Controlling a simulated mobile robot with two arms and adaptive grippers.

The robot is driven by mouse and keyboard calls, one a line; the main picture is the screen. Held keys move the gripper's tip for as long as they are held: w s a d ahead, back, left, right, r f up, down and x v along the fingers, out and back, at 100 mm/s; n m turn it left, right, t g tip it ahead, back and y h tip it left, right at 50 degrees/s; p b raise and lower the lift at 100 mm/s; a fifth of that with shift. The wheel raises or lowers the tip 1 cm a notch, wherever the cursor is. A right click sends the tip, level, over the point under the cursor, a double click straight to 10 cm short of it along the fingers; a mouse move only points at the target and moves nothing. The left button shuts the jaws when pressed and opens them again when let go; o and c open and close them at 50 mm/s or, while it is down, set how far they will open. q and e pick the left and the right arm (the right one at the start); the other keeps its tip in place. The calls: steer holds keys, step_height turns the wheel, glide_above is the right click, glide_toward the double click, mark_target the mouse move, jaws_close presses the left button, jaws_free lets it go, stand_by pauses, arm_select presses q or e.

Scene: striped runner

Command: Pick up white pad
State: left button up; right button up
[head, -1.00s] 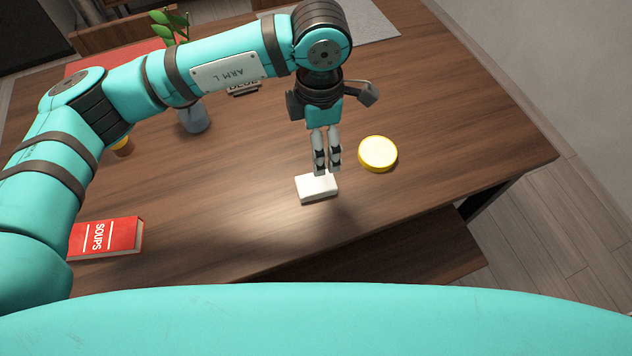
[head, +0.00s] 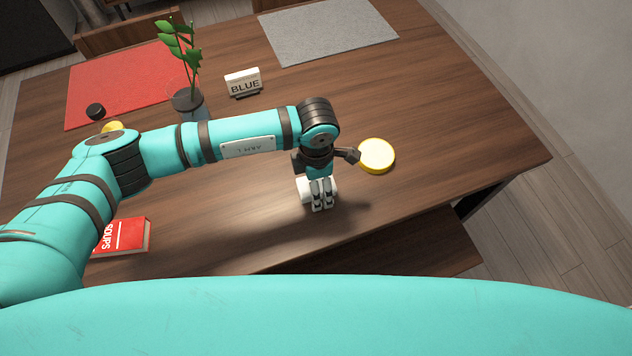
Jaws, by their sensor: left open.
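The white pad (head: 304,192) lies on the wooden table near its front edge in the head view. It is partly hidden behind my left gripper (head: 322,206). My left gripper points down and is low over the pad, with its fingers in front of the pad's right part. The gripper is open. I cannot tell whether its fingers touch the pad or stand on both sides of it. My right gripper is not in view.
A round yellow object (head: 376,156) lies close to the right of my left gripper. A red SOUPS book (head: 124,236) lies at the left front. A plant in a vase (head: 188,98), a BLUE sign (head: 243,83), a red mat (head: 128,84) and a grey mat (head: 326,32) are farther back.

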arm_select(q)
steer(key=shift+f, duration=0.25)
steer(key=c, duration=1.1)
steer(key=shift+o, duration=0.2)
steer(key=shift+r, duration=0.1)
steer(key=shift+r, duration=0.5)
step_height(320, 180, up, 2)
steer(key=shift+r+b, duration=0.15)
steer(key=shift+b, duration=0.5)
steer(key=s+r+b, duration=0.1)
steer(key=s+b, duration=0.2)
steer(key=s, duration=1.3)
steer(key=shift+r, duration=0.3)
